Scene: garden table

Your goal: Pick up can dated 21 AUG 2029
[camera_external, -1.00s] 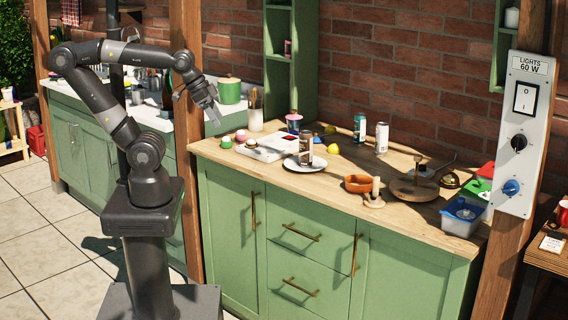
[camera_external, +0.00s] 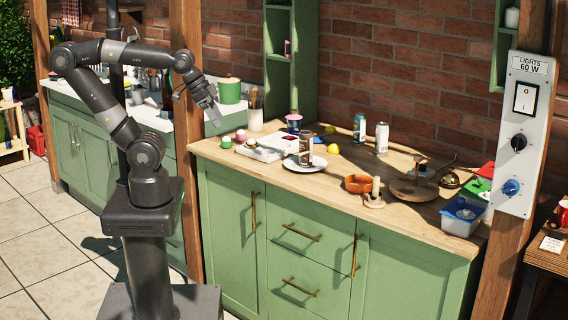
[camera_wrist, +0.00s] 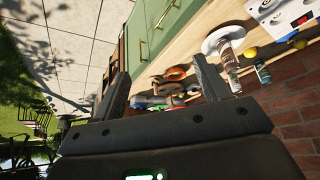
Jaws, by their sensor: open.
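Three upright cans stand on the wooden counter (camera_external: 330,183) in the external view. No date is readable on any can. My gripper (camera_external: 213,112) is open and empty, raised left of the counter and apart from all cans. Its two fingers also show in the wrist view (camera_wrist: 162,86).
A blue container (camera_external: 462,218) sits at the right end. A wooden post (camera_external: 187,150) stands near my gripper. The brick wall bounds the back.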

